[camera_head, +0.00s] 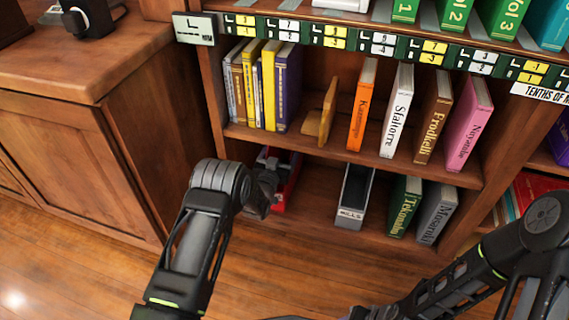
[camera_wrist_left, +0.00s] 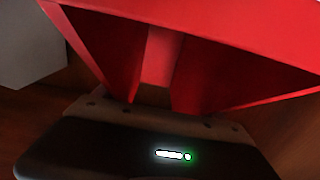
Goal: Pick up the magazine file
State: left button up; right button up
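A red magazine file (camera_head: 287,186) stands on the bottom shelf at the left end, partly hidden behind my left arm. My left gripper (camera_head: 265,188) is at the front left of it. In the left wrist view, the red file (camera_wrist_left: 230,40) fills the upper part, very close to the gripper's palm. I cannot make out the fingers there, nor whether they touch the file. A grey magazine file (camera_head: 350,213) with a label on its front stands to the right on the same shelf. My right arm comes in at the lower right, and its gripper is not visible.
Green and grey books (camera_head: 405,207) stand right of the grey file. The middle shelf (camera_head: 310,147) above holds several books and a wooden piece. A wood cabinet (camera_head: 75,140) stands at the left. The bookcase's side panel is close to the red file. Wood floor is in front.

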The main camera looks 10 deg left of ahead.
pick_arm(q)
jog(key=c, duration=1.6)
jog(key=shift+r, duration=0.15)
jog(key=shift+s+a+r+p, duration=0.2)
jog(key=shift+s+r+p, duration=0.25)
jog(key=shift+s, duration=2.55)
jog(key=shift+s+a+r+p, duration=0.2)
jog(key=shift+s+r, duration=0.45)
jog(key=shift+s, duration=2.35)
jog(key=shift+s+a+r+p, duration=0.15)
jog(key=shift+s+r+p, duration=0.35)
jog(key=shift+s, duration=2.5)
